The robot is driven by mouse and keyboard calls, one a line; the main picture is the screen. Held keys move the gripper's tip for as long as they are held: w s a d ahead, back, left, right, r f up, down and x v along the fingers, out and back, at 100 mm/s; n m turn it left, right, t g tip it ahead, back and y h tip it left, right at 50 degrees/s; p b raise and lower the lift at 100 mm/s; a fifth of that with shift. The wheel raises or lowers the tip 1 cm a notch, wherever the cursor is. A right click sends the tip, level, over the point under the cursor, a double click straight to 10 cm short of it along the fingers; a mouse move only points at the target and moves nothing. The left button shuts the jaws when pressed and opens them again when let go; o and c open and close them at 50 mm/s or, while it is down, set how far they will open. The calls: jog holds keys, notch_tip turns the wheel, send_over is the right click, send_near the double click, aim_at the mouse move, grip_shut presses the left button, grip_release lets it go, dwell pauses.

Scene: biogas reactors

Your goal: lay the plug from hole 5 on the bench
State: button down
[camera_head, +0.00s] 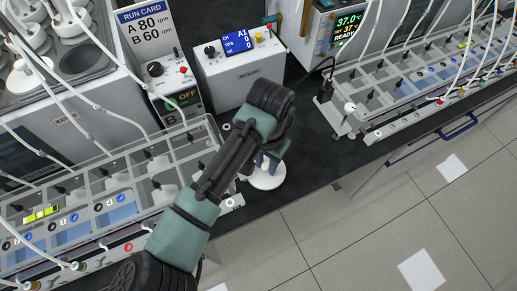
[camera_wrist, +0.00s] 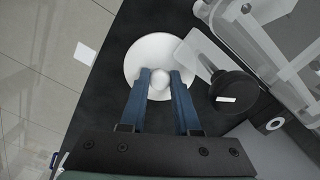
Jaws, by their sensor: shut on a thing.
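The plug appears as a white round disc (camera_wrist: 143,50) with a small round knob at its middle, in the wrist view. My gripper (camera_wrist: 160,80) is shut on the knob, one blue finger on each side. In the head view the white disc (camera_head: 266,180) shows below my gripper (camera_head: 268,160), over the black bench (camera_head: 318,165) near its front edge. I cannot tell whether the disc touches the bench. The left reactor bath (camera_head: 105,185) has a clear top with several holes; my arm hides part of it, and I cannot make out hole 5.
A black round knob (camera_wrist: 232,90) is close to the right of my gripper in the wrist view. A white control box (camera_head: 240,72) stands behind. The right bath (camera_head: 410,95) has several tubes. Bare bench lies right of the disc; floor lies beyond the front edge.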

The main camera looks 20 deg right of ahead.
jog(key=w, duration=0.4)
jog(key=shift+w, duration=0.2)
jog(key=shift+s+f, duration=0.15)
jog(key=shift+f, duration=0.6)
jog(key=c, duration=0.6)
grip_release()
jog(key=shift+f, duration=0.1)
jog(key=shift+c, duration=0.2)
notch_tip(320, 180, up, 12)
